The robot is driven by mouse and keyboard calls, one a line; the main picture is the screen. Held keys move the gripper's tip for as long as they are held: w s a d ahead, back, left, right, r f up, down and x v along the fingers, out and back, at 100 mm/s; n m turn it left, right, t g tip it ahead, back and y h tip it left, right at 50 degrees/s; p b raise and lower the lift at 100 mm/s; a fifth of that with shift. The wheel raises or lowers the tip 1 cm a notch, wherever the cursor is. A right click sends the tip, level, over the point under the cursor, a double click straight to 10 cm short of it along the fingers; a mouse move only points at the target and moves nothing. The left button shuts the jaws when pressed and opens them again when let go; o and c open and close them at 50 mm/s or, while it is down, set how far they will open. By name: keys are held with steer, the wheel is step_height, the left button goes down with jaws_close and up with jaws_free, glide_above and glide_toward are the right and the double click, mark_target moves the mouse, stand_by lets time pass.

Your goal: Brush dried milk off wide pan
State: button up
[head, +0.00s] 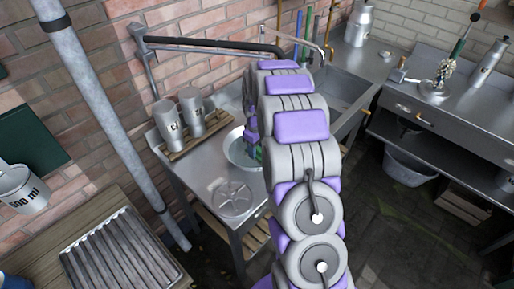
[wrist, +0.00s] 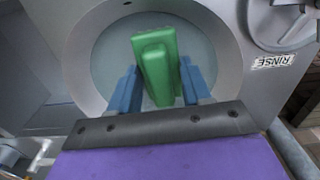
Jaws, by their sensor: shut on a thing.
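The wide pan (head: 233,152) is a round, pale metal vessel on the steel counter, partly hidden behind my arm. In the wrist view its sloped wall (wrist: 222,38) surrounds a smooth grey-blue floor. My gripper (wrist: 160,84) has blue fingers on both sides of a green block-shaped brush (wrist: 156,56) and is shut on it. The brush is over the pan's floor; I cannot tell whether its underside touches. No dried milk can be made out, and the area under the brush is hidden. In the head view only a bit of green shows beside my arm.
A round metal lid-like disc (head: 232,198) lies in front of the pan. Two metal jugs (head: 194,106) stand on a wooden rack (head: 208,135) to the left. A sink basin (head: 335,95) is behind right. A RINSE label (wrist: 274,62) shows beside the pan.

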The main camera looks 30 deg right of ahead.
steer(key=shift+d+f, duration=0.25)
steer(key=shift+f, duration=0.05)
steer(key=shift+a+f, duration=0.1)
steer(key=shift+f, duration=0.4)
steer(key=shift+w, duration=0.1)
steer(key=shift+w+a+r+p, duration=0.1)
steer(key=shift+w+a+p, duration=0.3)
steer(key=shift+w, duration=0.35)
steer(key=shift+w+a+p, duration=0.25)
steer(key=shift+w+p, duration=0.1)
steer(key=shift+w, duration=0.45)
steer(key=shift+f+p, duration=0.2)
steer(key=shift+p, duration=0.1)
